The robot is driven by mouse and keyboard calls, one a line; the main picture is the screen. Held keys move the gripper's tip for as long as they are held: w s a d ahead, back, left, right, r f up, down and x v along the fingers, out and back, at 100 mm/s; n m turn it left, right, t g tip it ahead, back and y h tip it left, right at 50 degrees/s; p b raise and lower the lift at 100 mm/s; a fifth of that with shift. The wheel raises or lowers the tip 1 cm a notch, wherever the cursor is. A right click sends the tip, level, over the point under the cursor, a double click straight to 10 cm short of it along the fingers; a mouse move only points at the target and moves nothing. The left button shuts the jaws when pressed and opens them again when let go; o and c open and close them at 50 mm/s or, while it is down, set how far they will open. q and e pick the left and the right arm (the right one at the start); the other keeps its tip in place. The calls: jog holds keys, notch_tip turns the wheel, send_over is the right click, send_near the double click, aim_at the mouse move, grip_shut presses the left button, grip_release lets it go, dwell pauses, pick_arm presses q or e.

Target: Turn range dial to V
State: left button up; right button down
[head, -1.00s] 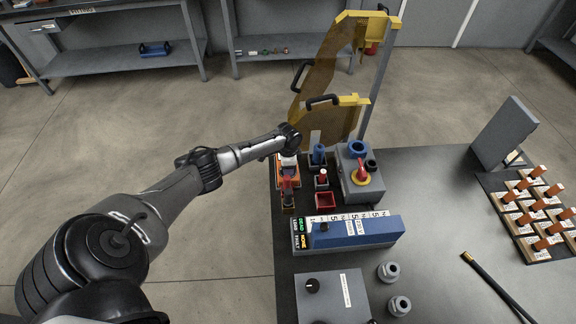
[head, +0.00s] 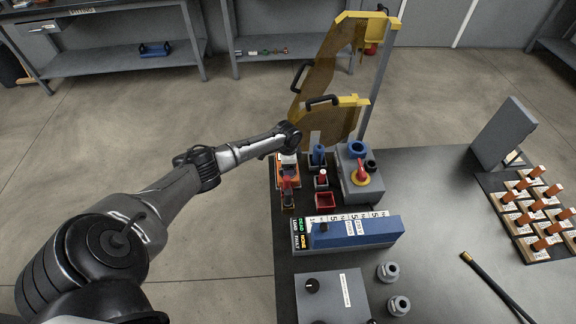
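My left arm reaches in from the left, and its wrist is above an orange device (head: 288,183) at the far left of the bench. My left gripper is hidden below the wrist, so I cannot see its fingers or whether it touches the device. The device is partly covered, and no range dial or V mark on it can be made out. A grey box (head: 345,292) at the near edge carries a black round knob (head: 312,285) with a pale mark. No V can be read there. My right gripper is not in view.
A blue unit (head: 365,230) with a number strip lies mid-bench. Behind it are a red tray (head: 325,200) and a grey box with a red-yellow switch (head: 361,174). A tinted yellow-framed guard (head: 325,110) stands behind.

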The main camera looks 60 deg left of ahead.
pick_arm(q)
notch_tip(320, 180, up, 13)
jog(key=p, duration=0.3)
jog(key=shift+f, duration=0.2)
dwell(0.6)
